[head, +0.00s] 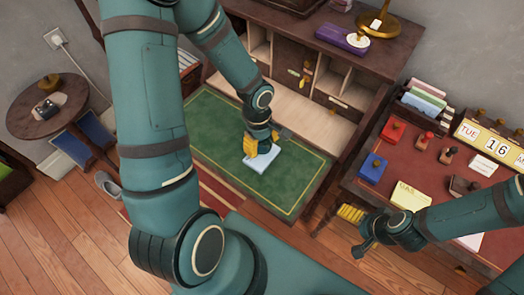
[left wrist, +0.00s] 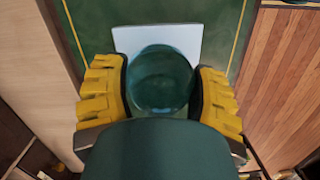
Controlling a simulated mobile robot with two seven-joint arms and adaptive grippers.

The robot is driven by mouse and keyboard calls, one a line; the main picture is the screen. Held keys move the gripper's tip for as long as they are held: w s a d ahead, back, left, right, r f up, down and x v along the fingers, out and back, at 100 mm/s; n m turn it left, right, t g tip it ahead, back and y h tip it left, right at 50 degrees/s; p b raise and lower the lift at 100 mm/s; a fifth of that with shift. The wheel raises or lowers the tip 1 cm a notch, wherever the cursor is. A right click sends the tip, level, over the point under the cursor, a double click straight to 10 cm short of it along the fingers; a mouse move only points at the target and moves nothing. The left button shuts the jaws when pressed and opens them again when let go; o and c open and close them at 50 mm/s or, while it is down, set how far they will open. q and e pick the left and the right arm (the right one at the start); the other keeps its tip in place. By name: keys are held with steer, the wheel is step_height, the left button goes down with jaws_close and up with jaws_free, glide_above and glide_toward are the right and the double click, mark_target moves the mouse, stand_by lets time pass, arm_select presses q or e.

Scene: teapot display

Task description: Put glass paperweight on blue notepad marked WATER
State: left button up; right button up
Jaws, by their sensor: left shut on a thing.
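The glass paperweight (left wrist: 161,79) is a dark, see-through teal ball between the two yellow fingers of my left gripper (left wrist: 161,86) in the left wrist view. My left gripper is shut on it. The pale blue notepad (left wrist: 190,42) shows behind the ball; whether the two touch I cannot tell. In the head view the notepad (head: 263,171) lies on the green desk mat, with my left gripper (head: 262,147) right above its upper part and hiding the ball. No lettering on the pad is readable. My right gripper (head: 354,232) is at the right, fingers apart and empty.
The green mat (head: 215,120) is otherwise clear. Wooden pigeonholes (head: 330,85) stand at the back of this desk. At the right, a red-topped desk (head: 400,160) holds stamps, a yellow pad (head: 410,195) and a calendar (head: 495,145). A small round table (head: 65,120) stands far left.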

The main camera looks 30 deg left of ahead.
mark_target(262, 150)
arm_select(q)
steer(key=shift+f+b, duration=0.55)
steer(key=shift+f, duration=1.35)
steer(key=o, duration=1.3)
steer(key=shift+f, duration=0.1)
steer(key=shift+r, duration=0.2)
steer(key=r+p, duration=0.1)
steer(key=r, duration=0.3)
steer(key=a+r+p, duration=0.1)
steer(key=r, duration=0.3)
steer(key=r+p, duration=0.1)
steer(key=r, duration=0.2)
steer(key=shift+w+a+r+p, duration=0.2)
steer(key=shift+r+p, duration=0.1)
steer(key=shift+r, duration=0.1)
